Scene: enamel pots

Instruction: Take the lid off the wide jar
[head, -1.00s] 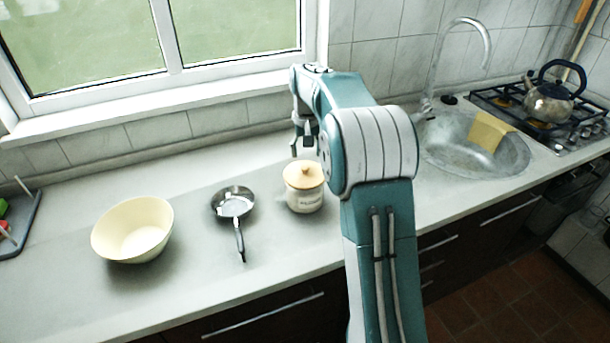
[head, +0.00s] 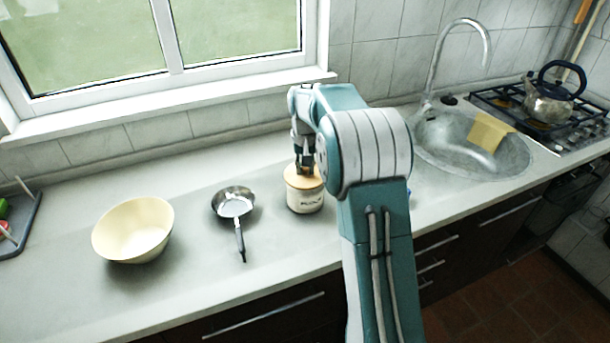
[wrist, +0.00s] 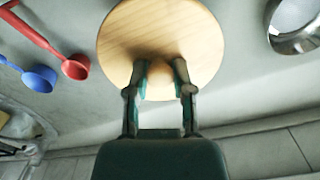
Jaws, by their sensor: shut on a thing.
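The wide jar (head: 306,202) is cream with dark lettering and stands upright on the counter, just left of my arm in the head view. Its round wooden lid (head: 293,181) sits on top; the lid (wrist: 160,30) fills the upper middle of the wrist view and hides the jar there. My gripper (head: 305,170) points down over the lid. In the wrist view my gripper (wrist: 161,75) has its two fingers shut on the lid's round knob (wrist: 160,92). The lid appears to rest on the jar.
A small pan (head: 234,205) stands left of the jar, and a cream bowl (head: 133,232) is farther left. A red ladle (wrist: 74,66) and a blue ladle (wrist: 40,79) lie on the counter. The sink (head: 470,150) is to the right.

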